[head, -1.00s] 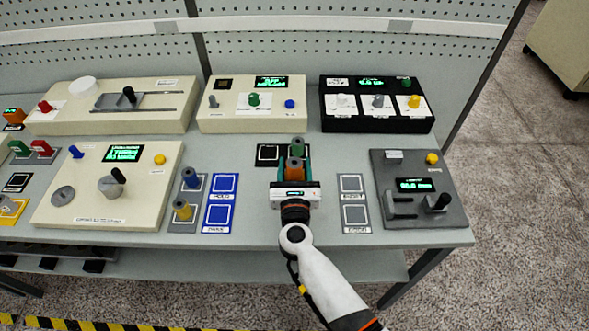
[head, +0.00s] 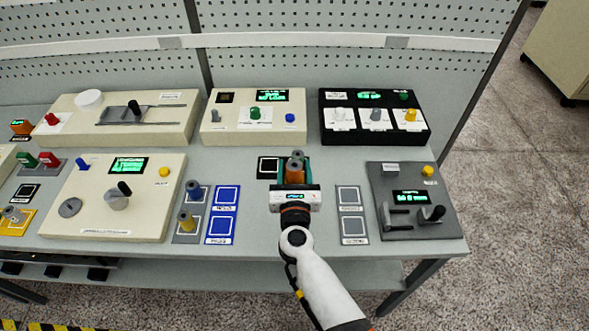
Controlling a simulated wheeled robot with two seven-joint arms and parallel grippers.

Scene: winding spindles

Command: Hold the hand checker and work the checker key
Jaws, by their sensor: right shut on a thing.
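A small orange device with a lit green display (head: 20,127) stands at the far left edge of the bench; it looks like the hand checker, but it is too small to be sure. I cannot make out its key. My right gripper (head: 295,177) reaches in from the front over the middle of the bench. It is shut on an orange spool with a grey top (head: 295,173). Another grey-topped piece shows just behind it, with teal around them. The gripper body hides the lower part of the spool. My left gripper is not in view.
Blue pads (head: 222,215) and grey pads (head: 352,214) lie on either side of my right gripper. A cream console (head: 145,205) is at left, a dark grey one (head: 390,235) at right. A black panel (head: 375,138) and cream panels line the back.

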